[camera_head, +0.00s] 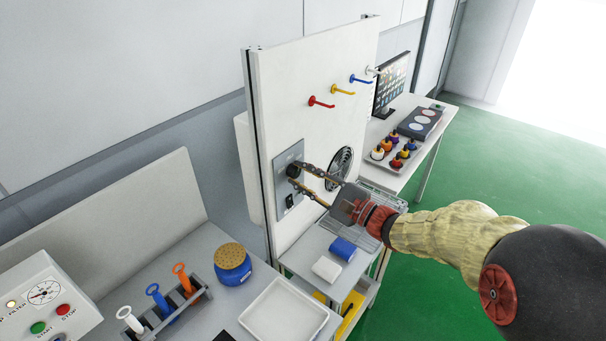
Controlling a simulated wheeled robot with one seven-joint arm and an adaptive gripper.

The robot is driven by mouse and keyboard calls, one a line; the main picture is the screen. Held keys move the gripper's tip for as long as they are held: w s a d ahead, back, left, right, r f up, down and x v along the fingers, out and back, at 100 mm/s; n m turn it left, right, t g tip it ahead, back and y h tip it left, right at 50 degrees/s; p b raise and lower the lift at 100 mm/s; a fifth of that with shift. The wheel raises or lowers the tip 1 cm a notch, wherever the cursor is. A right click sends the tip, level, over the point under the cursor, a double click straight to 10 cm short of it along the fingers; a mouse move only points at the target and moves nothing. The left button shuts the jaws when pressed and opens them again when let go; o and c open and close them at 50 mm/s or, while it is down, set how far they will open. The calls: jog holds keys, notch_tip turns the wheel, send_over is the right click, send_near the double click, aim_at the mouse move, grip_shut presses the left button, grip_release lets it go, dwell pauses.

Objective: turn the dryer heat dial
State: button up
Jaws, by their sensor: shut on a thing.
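The dryer heat dial (293,171) is a dark round knob on a grey control plate (281,190), fixed to the upright white panel (275,110). My gripper (297,176) reaches in from the right, and its two fingers are shut on the dial, one above and one below. The fingers partly hide the dial, so its pointer or marks cannot be read. A small black switch (289,201) sits on the plate below the dial.
A round black fan grille (340,167) is right of the plate, behind my gripper. Red (321,103), yellow (343,92) and blue (361,79) hooks stick out above. Below are a wire rack, a blue roll (343,249) and a white block (326,269). Green floor is open at right.

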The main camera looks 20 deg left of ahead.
jog(key=m+p, duration=0.2)
jog(key=m, duration=0.2)
jog(key=shift+m+t, duration=0.3)
jog(key=shift+m, duration=0.1)
jog(key=shift+m+h+p, duration=0.3)
jog(key=shift+m+p, duration=0.7)
jog(key=shift+m, duration=0.5)
jog(key=shift+f, duration=0.1)
jog(key=o, duration=1.2)
jog(key=shift+c, duration=0.2)
jog(key=r+v, duration=0.1)
jog(key=v, duration=1.1)
jog(key=shift+f, duration=0.5)
jog(key=shift+s, duration=0.1)
